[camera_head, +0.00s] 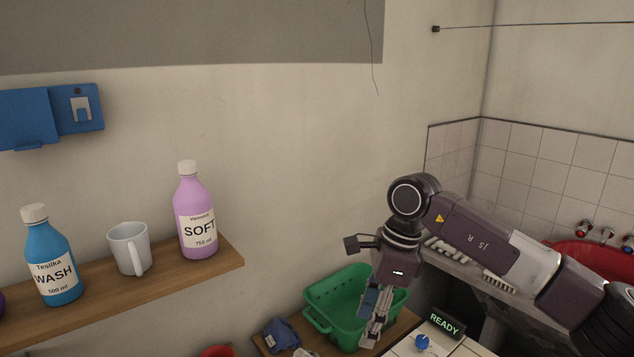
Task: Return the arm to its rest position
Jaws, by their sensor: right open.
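My right arm comes in from the lower right, bent at the elbow, with its forearm hanging down. My right gripper (371,328) points downward, open, in front of the green basket (333,299) and partly covering it. No object shows between its fingers. I cannot tell whether it touches the basket. My left gripper is not in view.
A wooden shelf (130,297) at left holds a blue WASH bottle (53,262), a white mug (128,248) and a pink SOFT bottle (195,218). A READY display (445,322) and blue knob (422,342) are below. A red basin (592,258) is at right.

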